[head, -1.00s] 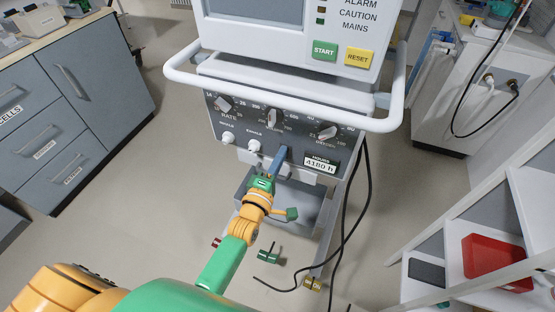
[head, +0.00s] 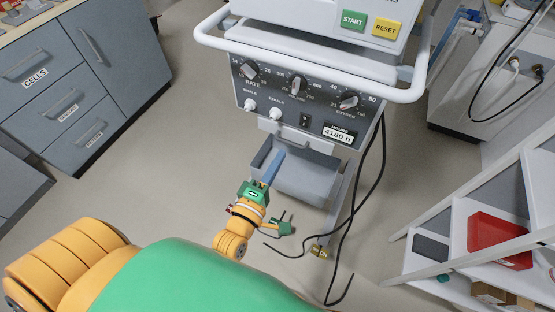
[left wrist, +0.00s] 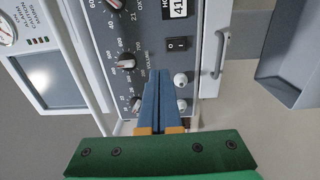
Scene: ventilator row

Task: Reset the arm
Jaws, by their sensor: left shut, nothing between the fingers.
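My left gripper (head: 275,164) is in front of the ventilator (head: 310,85), below its control panel and over the grey open bin. Its blue fingers are together and empty; they also show in the left wrist view (left wrist: 157,85), pointing at the ventilator's panel with its knobs, white ports and black rocker switch. In the head view the switch (head: 304,120) sits clear of the fingertips, a little above them. My left arm's orange and green links trail down from the gripper. My right gripper does not show.
The ventilator's white rail (head: 300,72) juts out above the panel. Black cables (head: 368,190) hang at its right. A grey drawer cabinet (head: 75,90) stands at left, and white shelves with a red tray (head: 497,240) at right.

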